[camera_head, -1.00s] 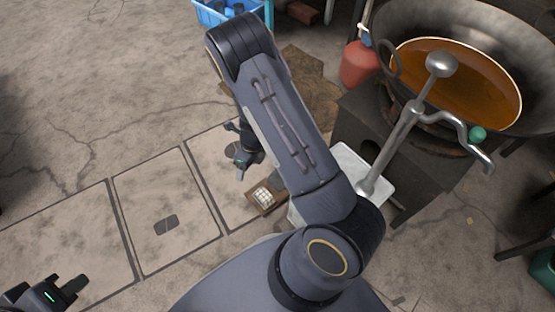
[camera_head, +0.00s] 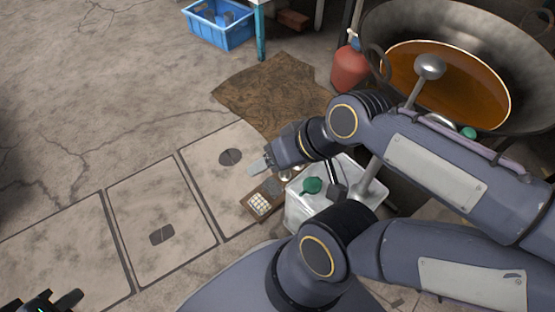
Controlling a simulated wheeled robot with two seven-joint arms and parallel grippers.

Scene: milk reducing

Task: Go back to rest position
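My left gripper (camera_head: 60,301) shows only in part at the bottom left corner, over the paved floor. It is dark, with a small green light, and nothing shows in it; its opening is not clear. My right arm comes in from the right and folds back toward the middle. Its end (camera_head: 268,163) points left above the floor slabs, beside a small brown tray (camera_head: 254,207) of pale pieces. A pale flat patch shows at its tip, and the fingers are too small to make out.
A large wok (camera_head: 375,28) of orange-brown liquid stands at the upper right, with a metal ladle (camera_head: 430,67) in it. A white container (camera_head: 301,213) with a green item (camera_head: 312,186) stands below my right forearm. A red gas bottle (camera_head: 349,68) and blue crate (camera_head: 221,35) stand behind. The left floor is clear.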

